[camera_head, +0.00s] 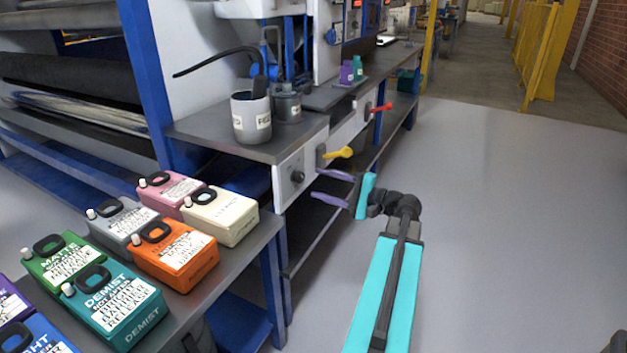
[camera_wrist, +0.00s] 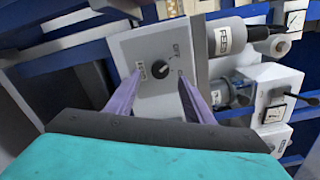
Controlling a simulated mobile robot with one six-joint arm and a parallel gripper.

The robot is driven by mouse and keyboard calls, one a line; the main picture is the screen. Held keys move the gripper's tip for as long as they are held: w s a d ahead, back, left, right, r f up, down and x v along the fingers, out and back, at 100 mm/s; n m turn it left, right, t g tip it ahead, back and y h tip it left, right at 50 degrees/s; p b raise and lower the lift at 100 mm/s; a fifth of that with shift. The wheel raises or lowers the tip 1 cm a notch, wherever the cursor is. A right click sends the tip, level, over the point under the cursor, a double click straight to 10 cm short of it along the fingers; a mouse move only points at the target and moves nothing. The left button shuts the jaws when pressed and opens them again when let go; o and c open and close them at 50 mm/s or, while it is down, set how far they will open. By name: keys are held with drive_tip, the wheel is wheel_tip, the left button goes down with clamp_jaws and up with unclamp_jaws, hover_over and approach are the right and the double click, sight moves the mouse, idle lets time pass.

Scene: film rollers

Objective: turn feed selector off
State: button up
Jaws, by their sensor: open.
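A black round knob (camera_head: 297,176) sits on a light grey panel at the front end of the bench; I take it for the feed selector. In the wrist view the knob (camera_wrist: 160,69) is ahead, with small labels at its left and upper right that are too blurred to read surely. Its pointer direction is unclear. My gripper (camera_head: 316,183) is open, its two purple fingers pointing at the panel from the right. In the wrist view the gripper (camera_wrist: 158,84) has its fingertips on either side of the knob, apparently short of it, with nothing between them.
A yellow lever (camera_head: 338,153) and a red lever (camera_head: 381,107) stick out along the bench front. Labelled cups (camera_head: 251,118) stand on the bench top. Several coloured boxes, including an orange one (camera_head: 174,254), lie on the nearer table. The floor at right is clear.

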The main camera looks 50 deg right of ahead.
drive_tip(key=p+v, duration=0.1)
drive_tip(key=v, duration=0.7)
drive_tip(key=shift+a, duration=0.1)
idle(0.4)
